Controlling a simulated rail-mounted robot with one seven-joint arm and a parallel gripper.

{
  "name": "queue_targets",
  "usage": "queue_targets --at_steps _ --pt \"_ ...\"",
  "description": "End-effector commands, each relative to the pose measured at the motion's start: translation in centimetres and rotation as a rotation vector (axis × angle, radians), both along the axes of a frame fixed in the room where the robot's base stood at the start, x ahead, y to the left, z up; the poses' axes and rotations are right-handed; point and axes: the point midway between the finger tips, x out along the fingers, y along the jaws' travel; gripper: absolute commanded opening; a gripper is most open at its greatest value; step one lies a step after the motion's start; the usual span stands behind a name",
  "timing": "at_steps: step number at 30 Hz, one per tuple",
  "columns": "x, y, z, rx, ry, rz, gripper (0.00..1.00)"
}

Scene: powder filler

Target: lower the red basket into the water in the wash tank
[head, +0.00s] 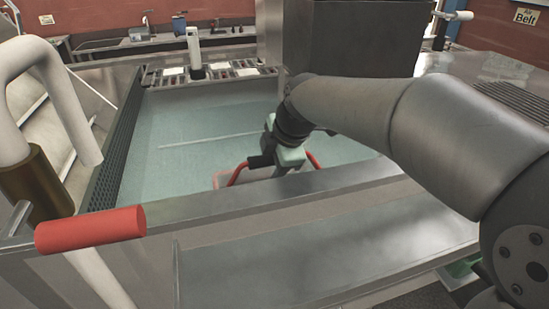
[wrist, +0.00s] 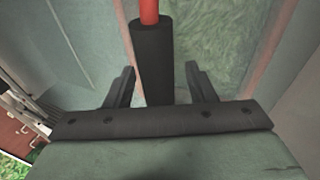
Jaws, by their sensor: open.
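The wash tank (head: 330,182) holds pale green water (head: 200,125). The red basket shows only as its red handle (head: 236,174), with a black grip (head: 261,160), just behind the tank's front rim. The basket's body is hidden, so I cannot tell how deep it sits. My gripper (head: 283,172) is over the front part of the tank at this handle. In the wrist view my gripper (wrist: 161,88) is open, its fingers on either side of the black grip (wrist: 152,62), with gaps on both sides. A red rod (wrist: 149,11) runs on from the grip.
A thick white pipe (head: 50,75) and a red cylindrical handle (head: 90,229) stand at the front left. A ledge with slots and a white upright piece (head: 194,50) lines the tank's back. A flat metal shelf (head: 320,250) lies before the front rim. The tank's left water is clear.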

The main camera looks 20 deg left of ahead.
Motion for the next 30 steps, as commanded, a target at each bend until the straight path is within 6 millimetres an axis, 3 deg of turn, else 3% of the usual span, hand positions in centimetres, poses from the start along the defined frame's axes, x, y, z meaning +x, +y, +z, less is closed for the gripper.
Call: queue_targets --at_steps 5,21,30 --pt "-0.2 -0.4 1.1 0.001 -0.003 -0.002 0.50" --pt "-3.4 -4.5 12.4 0.004 -0.008 -0.002 0.50" --pt "-4.4 -5.9 15.7 0.003 -0.005 -0.001 0.50"
